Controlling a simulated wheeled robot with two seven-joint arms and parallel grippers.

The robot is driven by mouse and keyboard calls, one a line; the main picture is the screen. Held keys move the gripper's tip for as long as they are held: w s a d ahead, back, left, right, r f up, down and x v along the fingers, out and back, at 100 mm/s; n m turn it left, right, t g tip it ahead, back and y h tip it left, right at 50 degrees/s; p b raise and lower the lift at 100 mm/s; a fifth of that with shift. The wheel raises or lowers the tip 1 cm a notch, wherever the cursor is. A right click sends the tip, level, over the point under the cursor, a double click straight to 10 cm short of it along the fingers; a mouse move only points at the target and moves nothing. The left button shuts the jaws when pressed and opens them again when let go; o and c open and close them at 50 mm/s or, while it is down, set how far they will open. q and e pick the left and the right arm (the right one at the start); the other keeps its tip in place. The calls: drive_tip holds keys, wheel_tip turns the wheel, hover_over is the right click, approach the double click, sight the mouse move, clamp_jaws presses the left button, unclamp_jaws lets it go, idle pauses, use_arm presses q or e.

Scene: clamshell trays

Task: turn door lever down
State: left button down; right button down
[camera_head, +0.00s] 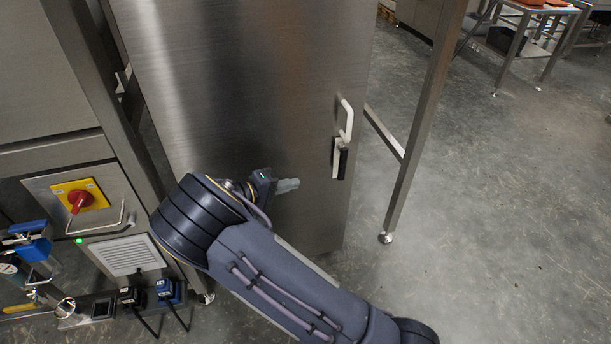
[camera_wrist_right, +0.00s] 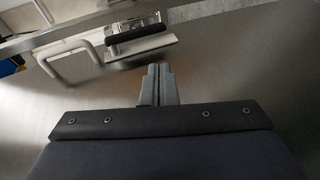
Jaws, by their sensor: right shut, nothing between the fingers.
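The steel door (camera_head: 250,80) has a pale curved handle (camera_head: 347,118) near its right edge. Just below it is a pale plate with a black-gripped lever (camera_head: 342,163). The wrist view shows the curved handle (camera_wrist_right: 72,62) at left and the black grip (camera_wrist_right: 136,32) over the pale plate near the top. My right gripper (camera_head: 292,185) is in front of the door, left of and slightly lower than the lever. Its fingers are together and empty, apart from the lever. In the wrist view the fingertips (camera_wrist_right: 157,70) point toward the plate. My left gripper is out of view.
A steel frame post (camera_head: 425,120) stands right of the door. At left is a machine with a red rotary switch (camera_head: 80,202), a vent (camera_head: 128,255) and plugged cables. Open concrete floor (camera_head: 500,220) lies to the right, with a table (camera_head: 535,25) far back.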

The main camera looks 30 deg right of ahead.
drive_tip(key=shift+v, duration=1)
drive_tip(key=s+d+m+g+y, duration=0.2)
drive_tip(key=s+d+g+y, duration=0.15)
drive_tip(key=s+y, duration=0.75)
drive_tip(key=s+a+r+t+y, duration=0.4)
drive_tip(key=s+r, duration=0.1)
drive_tip(key=s, duration=0.4)
drive_tip(key=s+a+r+t+y, duration=0.3)
drive_tip(key=s+r+t+y, duration=0.15)
drive_tip(key=s, duration=0.45)
wheel_tip(320, 180, up, 33)
drive_tip(key=n+p, duration=0.1)
drive_tip(key=p, duration=3.1)
drive_tip(key=shift+s+a+f+h, duration=0.15)
drive_tip(key=shift+s+a+h, duration=0.1)
drive_tip(key=shift+h, duration=0.1)
